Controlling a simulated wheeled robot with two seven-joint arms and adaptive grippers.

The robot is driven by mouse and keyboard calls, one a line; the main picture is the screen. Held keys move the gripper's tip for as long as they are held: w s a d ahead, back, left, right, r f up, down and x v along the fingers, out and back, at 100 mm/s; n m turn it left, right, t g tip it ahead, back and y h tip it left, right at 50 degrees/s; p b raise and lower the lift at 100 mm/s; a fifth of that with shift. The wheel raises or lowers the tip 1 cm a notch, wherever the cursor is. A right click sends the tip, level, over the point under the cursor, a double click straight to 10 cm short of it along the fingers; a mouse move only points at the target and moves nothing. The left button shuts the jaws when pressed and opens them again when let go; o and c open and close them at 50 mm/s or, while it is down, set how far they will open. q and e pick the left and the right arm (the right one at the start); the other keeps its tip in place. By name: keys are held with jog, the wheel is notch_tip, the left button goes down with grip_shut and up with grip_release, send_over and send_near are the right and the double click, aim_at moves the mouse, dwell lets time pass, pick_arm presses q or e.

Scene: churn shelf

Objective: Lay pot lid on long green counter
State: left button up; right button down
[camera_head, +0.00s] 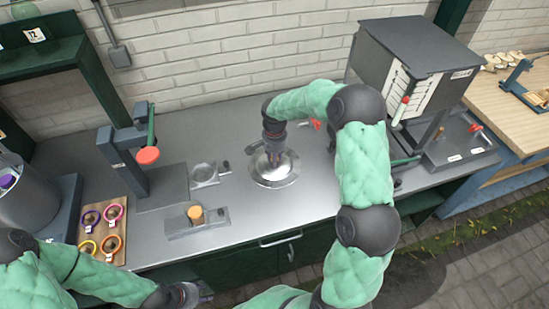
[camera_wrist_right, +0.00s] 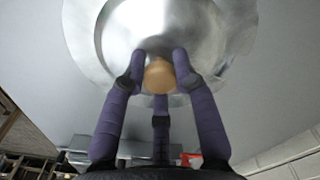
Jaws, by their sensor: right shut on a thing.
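The pot lid (camera_head: 275,172) is a round, shiny metal disc with a tan knob, which shows in the right wrist view (camera_wrist_right: 158,74). My right gripper (camera_head: 274,154) points down over its middle, with its purple fingers (camera_wrist_right: 160,82) closed around the knob. The lid is level at the grey top of the long green-fronted counter (camera_head: 330,196); I cannot tell whether it touches the surface or hangs just above. My left gripper (camera_head: 188,294) is low at the counter's front edge, and its fingers are too small to read.
A board with several coloured rings (camera_head: 102,228), a press with an orange knob (camera_head: 147,156) and small metal fixtures (camera_head: 197,222) stand left of the lid. A grey box (camera_head: 405,65) stands at right. Bare counter lies in front of the lid.

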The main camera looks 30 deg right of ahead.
jog(key=c, duration=1)
grip_release()
jog(key=shift+o, duration=0.2)
jog(key=shift+r, duration=0.1)
jog(key=shift+r, duration=0.3)
notch_tip(320, 180, up, 11)
jog(key=p, duration=0.2)
jog(key=shift+r, duration=0.2)
